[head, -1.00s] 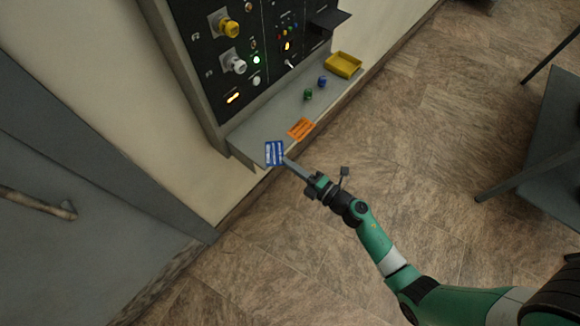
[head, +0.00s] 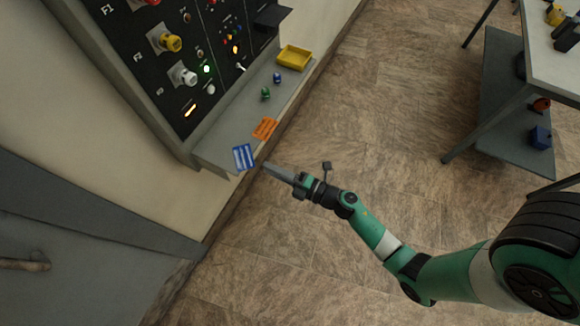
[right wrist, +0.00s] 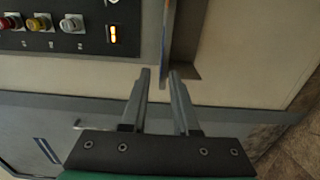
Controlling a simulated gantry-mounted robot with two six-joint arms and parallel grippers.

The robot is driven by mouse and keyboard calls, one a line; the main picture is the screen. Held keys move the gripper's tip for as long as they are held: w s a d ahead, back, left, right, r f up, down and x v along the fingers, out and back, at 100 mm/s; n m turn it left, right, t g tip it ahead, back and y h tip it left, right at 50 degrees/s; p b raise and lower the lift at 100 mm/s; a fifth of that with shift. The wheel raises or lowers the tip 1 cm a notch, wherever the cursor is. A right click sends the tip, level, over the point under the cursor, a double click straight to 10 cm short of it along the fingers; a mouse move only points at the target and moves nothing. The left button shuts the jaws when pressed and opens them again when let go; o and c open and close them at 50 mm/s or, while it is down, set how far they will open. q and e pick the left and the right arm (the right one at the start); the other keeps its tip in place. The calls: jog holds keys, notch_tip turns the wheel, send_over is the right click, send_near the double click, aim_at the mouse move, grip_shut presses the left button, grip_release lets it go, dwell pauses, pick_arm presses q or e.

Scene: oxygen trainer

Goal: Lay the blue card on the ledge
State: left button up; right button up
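The blue card (head: 243,157) with white markings is at the near end of the grey ledge (head: 215,143), overlapping its front corner. In the right wrist view a thin blue strip, likely the card edge-on (right wrist: 164,70), runs along the ledge (right wrist: 185,66); I cannot tell whether it lies fully flat. My right gripper (head: 266,166) is just right of the card, with a small gap between fingertips and card. In the wrist view the right gripper (right wrist: 159,72) has its fingers parted and nothing clearly between them. My left gripper is not in view.
An orange card (head: 264,128), a green knob-like piece (head: 265,94), a blue one (head: 277,78) and a yellow tray (head: 294,57) sit farther along the ledge. The control panel (head: 185,60) rises behind it. A table (head: 555,60) stands at right. The floor between is clear.

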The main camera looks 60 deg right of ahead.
jog(key=s+p, duration=0.1)
jog(key=s, duration=0.7)
jog(key=shift+d, duration=0.15)
